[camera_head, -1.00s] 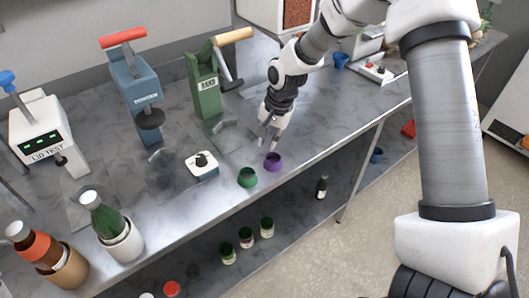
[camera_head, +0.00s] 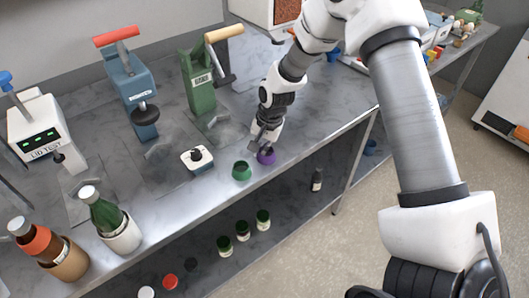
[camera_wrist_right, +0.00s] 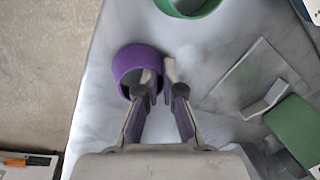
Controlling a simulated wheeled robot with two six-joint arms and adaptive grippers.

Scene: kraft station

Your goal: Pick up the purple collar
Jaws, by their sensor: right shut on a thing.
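The purple collar (camera_head: 267,157) is a short open ring standing on the grey marbled worktop near its front edge. My right gripper (camera_head: 259,143) reaches down to it from above. In the right wrist view, the collar (camera_wrist_right: 122,67) lies at the left of the fingertips (camera_wrist_right: 160,82). One fingertip is inside the ring and the other outside, with the collar's wall between them. The gripper is shut on that wall. The collar still appears to be at worktop height. My left gripper is not in view.
A green collar (camera_head: 241,171) stands close by on the left. A green press (camera_head: 199,92) and a blue press (camera_head: 135,95) stand behind. Bottles in holders (camera_head: 118,233) stand at the front left.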

